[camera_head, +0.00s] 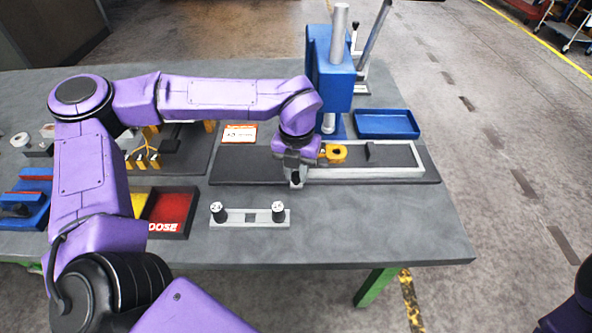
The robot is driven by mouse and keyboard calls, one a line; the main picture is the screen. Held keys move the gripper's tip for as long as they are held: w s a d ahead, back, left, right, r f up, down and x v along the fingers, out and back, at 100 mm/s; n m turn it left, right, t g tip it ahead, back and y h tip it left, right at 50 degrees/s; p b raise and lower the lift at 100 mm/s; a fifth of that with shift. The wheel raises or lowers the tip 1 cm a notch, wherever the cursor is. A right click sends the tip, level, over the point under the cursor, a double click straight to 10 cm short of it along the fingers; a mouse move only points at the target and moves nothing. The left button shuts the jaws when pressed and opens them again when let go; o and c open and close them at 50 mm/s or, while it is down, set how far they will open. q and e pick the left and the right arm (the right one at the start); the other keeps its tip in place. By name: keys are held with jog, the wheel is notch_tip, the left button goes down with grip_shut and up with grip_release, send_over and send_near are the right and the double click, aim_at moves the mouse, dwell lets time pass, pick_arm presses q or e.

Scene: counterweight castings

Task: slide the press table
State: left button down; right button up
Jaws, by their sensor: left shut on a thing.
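The press table (395,171), a light grey sliding plate, lies on a long dark base (240,165) at the foot of a blue press (333,65). A yellow round piece with a hole (339,153) sits near its left end, beside my gripper. My left gripper (296,180) points down at the left end of the press table and is shut there, on what looks like its handle. The gripper and wrist hide the handle itself. My right gripper is out of view; only a bit of my right arm shows at the lower right corner.
A blue tray (387,124) stands right of the press. A grey fixture with two upright knobs (250,217) lies in front. A red and yellow bin (172,212) and a blue vise-like fixture (22,205) are at left. The workbench's front right (390,225) is clear.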

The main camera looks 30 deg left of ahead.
pick_arm(q)
jog(key=shift+r, duration=0.1)
jog(key=c, duration=0.9)
grip_release()
jog(key=shift+w, duration=0.1)
jog(key=shift+c, duration=0.2)
notch_tip(320, 180, up, 10)
jog(key=b, duration=0.1)
jog(key=shift+r, duration=0.25)
